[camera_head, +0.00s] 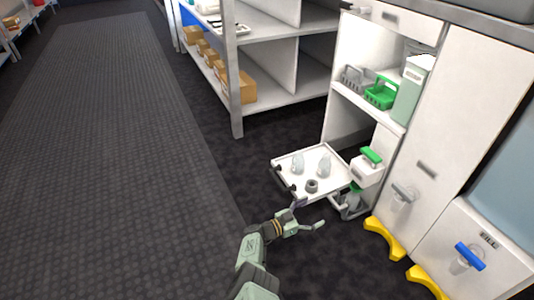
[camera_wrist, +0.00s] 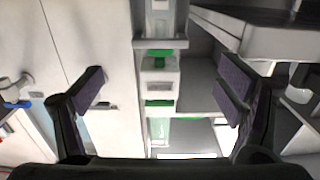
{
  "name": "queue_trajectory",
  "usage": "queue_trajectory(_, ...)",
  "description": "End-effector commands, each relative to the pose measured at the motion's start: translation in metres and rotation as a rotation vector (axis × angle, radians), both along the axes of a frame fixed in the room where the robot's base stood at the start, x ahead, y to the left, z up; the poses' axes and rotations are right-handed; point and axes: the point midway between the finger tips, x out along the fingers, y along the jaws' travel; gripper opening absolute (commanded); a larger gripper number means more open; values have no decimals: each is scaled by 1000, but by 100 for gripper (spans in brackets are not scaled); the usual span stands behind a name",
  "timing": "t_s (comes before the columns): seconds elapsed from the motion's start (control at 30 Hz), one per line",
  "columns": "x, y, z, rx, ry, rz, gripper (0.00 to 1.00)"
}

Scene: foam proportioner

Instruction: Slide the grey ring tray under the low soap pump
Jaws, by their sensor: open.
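A small grey ring-shaped piece (camera_head: 311,186) sits near the front edge of a white tray (camera_head: 335,180), beside two pale bottles (camera_head: 324,167). I cannot tell whether this piece or the white tray is the grey ring tray. The low white pump (camera_head: 366,172) with a green lever (camera_head: 371,156) is on the cabinet, just right of the tray. A white and green dispenser, probably this pump, shows between my fingers in the wrist view (camera_wrist: 160,76). My gripper (camera_head: 310,214) is open and empty, in front of the tray and apart from it.
A pump with a grey lever (camera_head: 403,192) and one with a blue lever (camera_head: 469,256) are further right. Yellow feet (camera_head: 384,238) stick out below the cabinet. A green basket (camera_head: 382,94) is on the shelf above. Shelving with boxes stands behind; dark floor is clear at left.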

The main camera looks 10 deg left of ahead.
Motion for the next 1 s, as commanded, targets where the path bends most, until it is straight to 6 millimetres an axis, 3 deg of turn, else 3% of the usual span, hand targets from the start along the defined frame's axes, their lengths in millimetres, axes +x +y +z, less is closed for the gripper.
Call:
queue_trajectory(0.8,-95,134,0,1,1,3,88)
queue_trajectory(1.0,-67,136,30,13,-79,43,88)
